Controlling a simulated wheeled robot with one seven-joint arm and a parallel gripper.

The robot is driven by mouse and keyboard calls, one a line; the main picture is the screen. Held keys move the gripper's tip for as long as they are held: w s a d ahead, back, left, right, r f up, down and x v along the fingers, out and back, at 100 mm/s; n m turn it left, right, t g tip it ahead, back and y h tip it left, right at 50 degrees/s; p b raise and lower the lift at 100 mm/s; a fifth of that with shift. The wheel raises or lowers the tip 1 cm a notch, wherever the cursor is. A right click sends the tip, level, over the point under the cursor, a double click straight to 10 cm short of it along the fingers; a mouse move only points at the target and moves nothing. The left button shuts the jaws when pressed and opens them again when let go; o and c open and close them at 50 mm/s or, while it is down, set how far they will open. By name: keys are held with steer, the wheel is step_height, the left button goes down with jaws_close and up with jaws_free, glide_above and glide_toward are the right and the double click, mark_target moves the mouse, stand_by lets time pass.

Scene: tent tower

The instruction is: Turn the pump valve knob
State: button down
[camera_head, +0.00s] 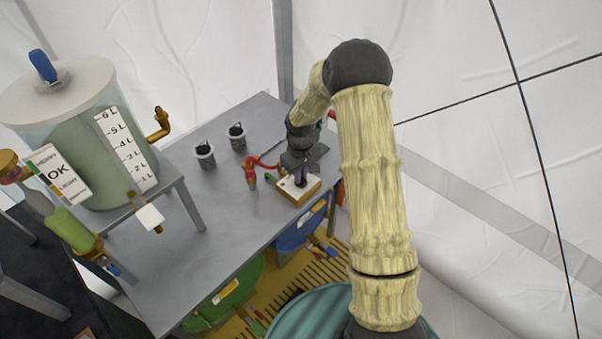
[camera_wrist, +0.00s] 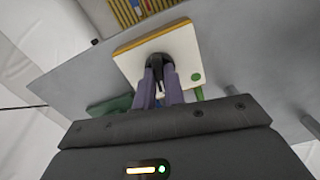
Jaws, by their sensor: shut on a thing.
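A small box (camera_head: 292,193) with a white top and wooden sides sits near the front edge of the grey table. In the wrist view its white top (camera_wrist: 133,66) carries a green dot and a black knob (camera_wrist: 158,60). My gripper (camera_wrist: 161,82) has its two purple fingers shut on the black knob. In the head view my gripper (camera_head: 300,178) points down onto the box, and the knob is mostly hidden behind the fingers. The knob's turn angle cannot be made out.
A red hose fitting (camera_head: 250,177) stands left of the box. Two small dark-topped cups (camera_head: 205,155) (camera_head: 237,136) stand farther back on the grey table (camera_head: 180,262). A large graduated tank (camera_head: 80,140) is at the left. Green and blue bins (camera_head: 236,295) (camera_head: 300,232) sit below the table edge.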

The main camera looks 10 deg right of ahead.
steer(key=shift+w, duration=0.1)
steer(key=c, duration=1.5)
jaws_free()
step_height(320, 180, up, 18)
steer(key=shift+f, duration=0.25)
